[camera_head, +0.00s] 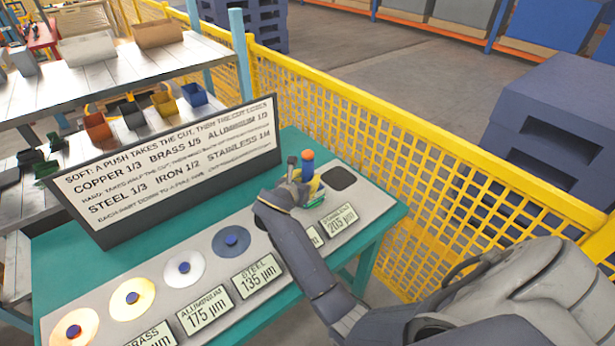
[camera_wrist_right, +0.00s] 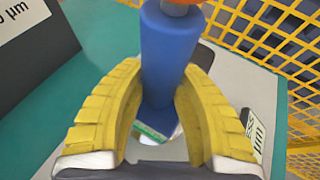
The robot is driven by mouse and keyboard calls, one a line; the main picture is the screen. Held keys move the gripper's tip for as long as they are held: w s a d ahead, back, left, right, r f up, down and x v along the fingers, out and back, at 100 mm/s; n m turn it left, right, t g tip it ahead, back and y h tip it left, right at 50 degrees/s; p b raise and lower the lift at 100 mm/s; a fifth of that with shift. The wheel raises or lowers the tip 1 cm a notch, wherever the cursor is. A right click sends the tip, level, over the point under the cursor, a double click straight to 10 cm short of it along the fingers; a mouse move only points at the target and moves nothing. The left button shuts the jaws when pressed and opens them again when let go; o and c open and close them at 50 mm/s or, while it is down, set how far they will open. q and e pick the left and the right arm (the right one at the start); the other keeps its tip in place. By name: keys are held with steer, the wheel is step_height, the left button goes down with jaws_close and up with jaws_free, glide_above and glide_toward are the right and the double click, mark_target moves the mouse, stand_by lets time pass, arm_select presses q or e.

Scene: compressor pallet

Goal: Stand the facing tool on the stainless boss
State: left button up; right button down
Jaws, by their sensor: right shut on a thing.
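The facing tool is a blue cylinder with an orange top (camera_head: 307,167). It stands roughly upright in my right gripper (camera_head: 306,190). In the wrist view the tool's blue body (camera_wrist_right: 165,60) is between the yellow fingers of my right gripper (camera_wrist_right: 160,110), which is shut on it. The stainless label (camera_head: 340,219) reads 205 µm and lies just below the gripper. The stainless boss is hidden behind the gripper and tool, so I cannot tell whether the tool's lower end touches it. My left gripper is out of view.
A grey panel (camera_head: 160,282) on the teal table (camera_head: 375,228) carries a row of discs with blue bosses, such as the steel one (camera_head: 231,240). A dark square (camera_head: 338,177) lies right of the tool. A sign board (camera_head: 170,165) stands behind; a yellow fence (camera_head: 440,170) runs beyond.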

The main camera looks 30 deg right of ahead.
mark_target(305, 181)
steer(key=c, duration=1)
jaws_free()
steer(key=shift+f, duration=0.1)
steer(key=shift+v, duration=3.8)
